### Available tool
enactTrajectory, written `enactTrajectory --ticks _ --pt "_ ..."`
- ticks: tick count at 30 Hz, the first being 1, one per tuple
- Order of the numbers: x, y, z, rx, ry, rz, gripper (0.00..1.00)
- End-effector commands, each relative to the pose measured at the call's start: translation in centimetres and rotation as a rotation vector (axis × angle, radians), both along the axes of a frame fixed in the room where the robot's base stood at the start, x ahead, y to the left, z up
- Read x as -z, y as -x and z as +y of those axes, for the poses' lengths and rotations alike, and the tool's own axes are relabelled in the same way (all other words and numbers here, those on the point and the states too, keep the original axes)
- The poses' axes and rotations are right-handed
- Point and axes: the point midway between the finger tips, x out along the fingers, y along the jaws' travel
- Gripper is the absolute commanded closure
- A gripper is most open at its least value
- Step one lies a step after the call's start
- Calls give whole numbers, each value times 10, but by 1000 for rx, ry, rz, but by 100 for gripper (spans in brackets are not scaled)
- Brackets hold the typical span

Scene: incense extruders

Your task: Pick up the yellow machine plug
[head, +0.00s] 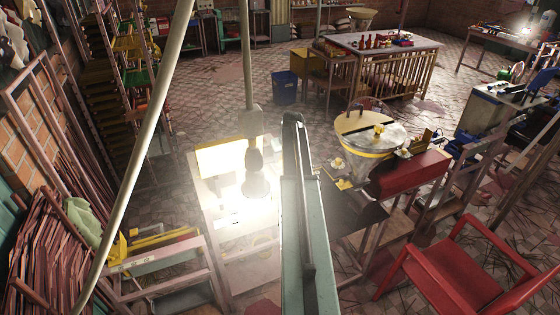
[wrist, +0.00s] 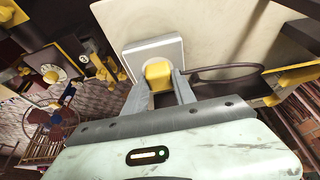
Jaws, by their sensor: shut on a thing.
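The yellow machine plug (wrist: 158,74) is a small rounded yellow block in the upper middle of the wrist view. It sits between the two grey fingers of my gripper (wrist: 160,92), which are shut on it. A pale square plate (wrist: 139,60) with a raised rim lies right behind the plug, on a cream panel (wrist: 220,35). I cannot tell whether the plug is seated in the plate or just clear of it. In the head view I cannot make out the plug or my gripper.
A dark curved loop (wrist: 225,67) and yellow parts (wrist: 295,78) are right of the fingers. In the head view a bright lamp (head: 256,182) hangs by a yellow panel (head: 220,158). A red chair (head: 450,275) stands at right.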

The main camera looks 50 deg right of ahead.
Motion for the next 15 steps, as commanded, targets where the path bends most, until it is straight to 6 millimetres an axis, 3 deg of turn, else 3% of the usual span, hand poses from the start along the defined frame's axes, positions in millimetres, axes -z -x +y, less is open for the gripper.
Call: enactTrajectory --ticks 5,14,15 --pt "-7 0 0 0 0 0 100" --pt "-44 0 -1 1 0 0 100" --pt "-39 10 2 2 0 0 100"
